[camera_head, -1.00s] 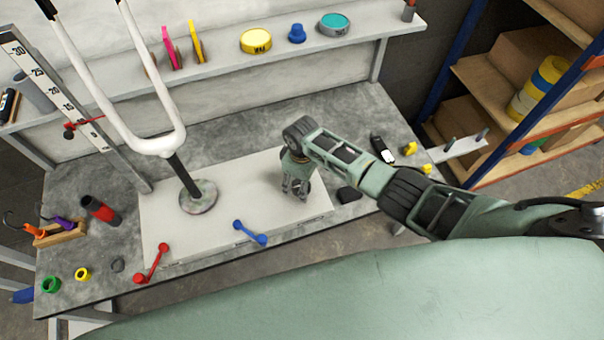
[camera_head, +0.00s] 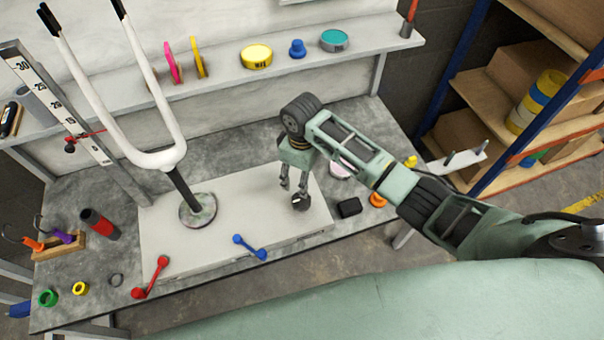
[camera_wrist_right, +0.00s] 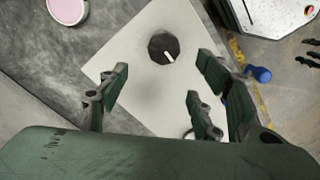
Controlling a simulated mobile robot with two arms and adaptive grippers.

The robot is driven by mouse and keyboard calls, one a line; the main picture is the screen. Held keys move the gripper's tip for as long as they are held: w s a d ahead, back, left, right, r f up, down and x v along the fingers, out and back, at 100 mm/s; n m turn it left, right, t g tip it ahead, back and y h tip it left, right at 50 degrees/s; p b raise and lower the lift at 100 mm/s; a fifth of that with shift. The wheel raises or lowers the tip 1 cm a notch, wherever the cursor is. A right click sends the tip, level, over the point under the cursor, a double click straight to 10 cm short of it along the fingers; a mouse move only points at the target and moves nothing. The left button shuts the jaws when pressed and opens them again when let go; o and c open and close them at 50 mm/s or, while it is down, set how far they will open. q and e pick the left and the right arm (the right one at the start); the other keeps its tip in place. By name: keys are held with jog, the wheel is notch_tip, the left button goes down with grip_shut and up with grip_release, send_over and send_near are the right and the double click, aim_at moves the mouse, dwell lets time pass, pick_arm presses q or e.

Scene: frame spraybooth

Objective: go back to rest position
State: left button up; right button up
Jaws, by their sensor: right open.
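My right gripper (camera_head: 290,188) hangs above the right part of the white board (camera_head: 240,215) on the grey workbench. Its fingers point down, and in the right wrist view the gripper (camera_wrist_right: 165,95) is open with nothing between the fingers. A dark round knob (camera_head: 300,203) with a light mark stands on the board just below and beside the fingertips. It shows in the right wrist view (camera_wrist_right: 160,46) beyond the fingers, apart from them. My left gripper is not in view.
A white fork frame on a round foot (camera_head: 198,210) stands on the board's left. A red handle (camera_head: 151,278) and a blue handle (camera_head: 249,247) are at its front edge. A black block (camera_head: 349,207) and an orange ring (camera_head: 377,199) lie right. Shelving (camera_head: 530,100) stands beyond.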

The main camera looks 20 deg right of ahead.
dwell(0.3)
jog(key=s+a+f+m+t+y, duration=0.1)
jog(key=s+a, duration=0.1)
jog(key=s, duration=0.5)
jog(key=s+a+m+t+y, duration=0.1)
jog(key=s+a, duration=0.1)
jog(key=s, duration=0.4)
jog(key=s+d+r+m+t+h, duration=0.2)
jog(key=s+d+r+m, duration=0.45)
jog(key=s+d, duration=0.5)
notch_tip(320, 180, down, 26)
jog(key=s+a+n+g, duration=0.1)
jog(key=s+a+g, duration=0.1)
jog(key=s, duration=0.1)
jog(key=s+d+f+g, duration=0.1)
jog(key=s+d+f, duration=0.2)
jog(key=s+f, duration=1.3)
jog(key=shift+s+f, duration=0.15)
jog(key=shift+s, duration=0.2)
jog(key=shift+n, duration=0.25)
